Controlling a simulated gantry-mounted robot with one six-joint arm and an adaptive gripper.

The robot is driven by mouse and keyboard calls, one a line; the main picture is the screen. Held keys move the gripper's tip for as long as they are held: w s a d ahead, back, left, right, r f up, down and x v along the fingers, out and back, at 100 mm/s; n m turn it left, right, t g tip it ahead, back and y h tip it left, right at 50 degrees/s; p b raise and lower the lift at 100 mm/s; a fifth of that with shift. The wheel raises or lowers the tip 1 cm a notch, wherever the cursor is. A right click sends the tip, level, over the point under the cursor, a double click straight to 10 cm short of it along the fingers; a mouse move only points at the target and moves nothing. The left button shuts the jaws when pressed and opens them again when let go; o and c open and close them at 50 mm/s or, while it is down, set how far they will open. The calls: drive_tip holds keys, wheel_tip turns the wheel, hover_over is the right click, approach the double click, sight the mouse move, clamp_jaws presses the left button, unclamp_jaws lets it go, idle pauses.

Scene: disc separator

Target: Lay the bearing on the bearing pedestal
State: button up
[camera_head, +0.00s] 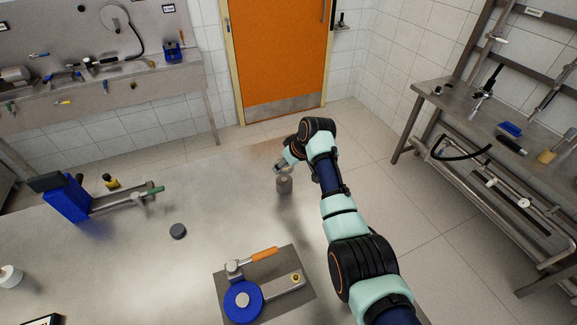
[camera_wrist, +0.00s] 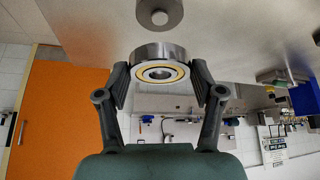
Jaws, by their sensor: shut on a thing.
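My gripper (camera_wrist: 160,84) is shut on the bearing, with one finger on each side. The bearing (camera_wrist: 158,52) is a silver ring with a yellowish inner band and a central hole; its face shows in the wrist view. In the head view, my gripper (camera_head: 281,168) hangs at the far part of the table, just above a short grey cylinder that looks like the bearing pedestal (camera_head: 284,187). The wrist view shows a round grey top with a smaller centre (camera_wrist: 159,17) beyond the bearing, apart from it. The bearing is hard to make out in the head view.
A blue disc tool with an orange handle (camera_head: 243,301) lies on a dark plate at the front. A dark grey disc (camera_head: 177,231) lies left of the pedestal. A blue clamp device (camera_head: 67,198) stands at the left. The tabletop around the pedestal is clear.

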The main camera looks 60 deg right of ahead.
sight(283, 179)
drive_tip(key=shift+a+f+b, duration=0.1)
drive_tip(key=shift+f+b, duration=1.95)
drive_tip(key=shift+f, duration=0.1)
drive_tip(key=shift+r, duration=0.1)
drive_tip(key=shift+f, duration=0.6)
drive_tip(key=shift+f, duration=0.35)
drive_tip(key=o, duration=1.4)
drive_tip(key=shift+c, duration=0.2)
drive_tip(key=v, duration=1.2)
